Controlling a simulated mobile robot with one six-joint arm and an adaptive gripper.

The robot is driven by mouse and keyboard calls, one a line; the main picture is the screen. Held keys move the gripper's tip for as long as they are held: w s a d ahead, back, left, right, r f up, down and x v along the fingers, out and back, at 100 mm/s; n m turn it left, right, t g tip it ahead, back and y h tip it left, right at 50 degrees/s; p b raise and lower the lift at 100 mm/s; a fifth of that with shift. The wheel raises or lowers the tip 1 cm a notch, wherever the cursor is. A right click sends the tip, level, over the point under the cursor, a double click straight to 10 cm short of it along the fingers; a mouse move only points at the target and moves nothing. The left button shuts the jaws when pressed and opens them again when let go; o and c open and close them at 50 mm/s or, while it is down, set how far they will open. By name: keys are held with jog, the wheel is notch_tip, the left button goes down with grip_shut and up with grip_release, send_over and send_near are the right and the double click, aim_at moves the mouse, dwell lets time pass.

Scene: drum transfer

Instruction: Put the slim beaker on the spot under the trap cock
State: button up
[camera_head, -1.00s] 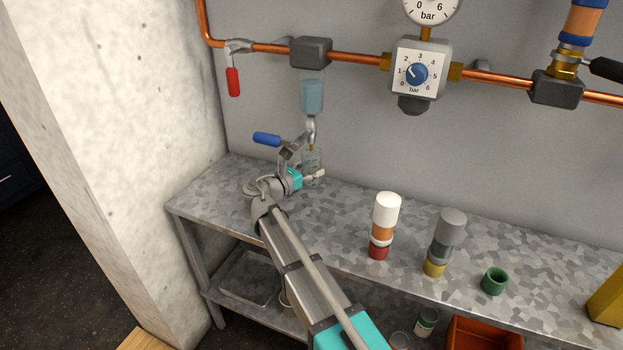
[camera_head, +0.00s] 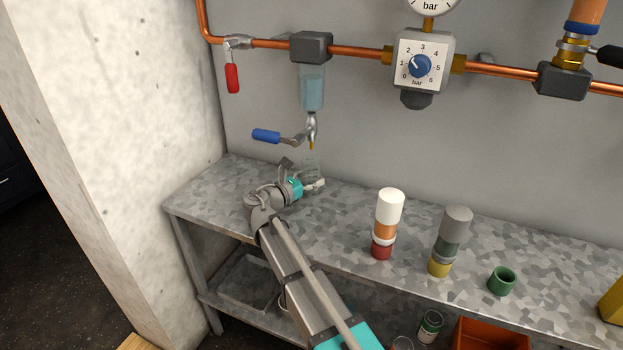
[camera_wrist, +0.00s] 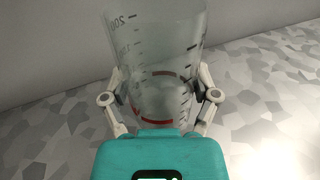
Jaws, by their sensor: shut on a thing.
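The slim beaker is clear glass with dark graduation marks and red marks. It fills the middle of the wrist view (camera_wrist: 155,65) and shows faintly in the head view (camera_head: 311,165). My gripper (camera_head: 314,184) is shut on it; in the wrist view the two fingers (camera_wrist: 160,98) press its sides. The beaker is upright, low at the bench top, below the trap cock (camera_head: 311,130) with its blue lever (camera_head: 267,136). I cannot tell whether its base touches the bench. The spot is hidden behind the beaker and gripper.
The trap bowl (camera_head: 312,90) hangs from the copper pipe above. To the right on the metal bench (camera_head: 340,230) stand a white-orange-red stack (camera_head: 388,222), a grey-green-yellow stack (camera_head: 448,240) and a green cup (camera_head: 502,280). A concrete pillar (camera_head: 110,130) stands left.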

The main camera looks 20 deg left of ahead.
jog(key=o, duration=0.9)
jog(key=shift+c, duration=0.2)
jog(key=shift+r, duration=0.1)
jog(key=v, duration=1.2)
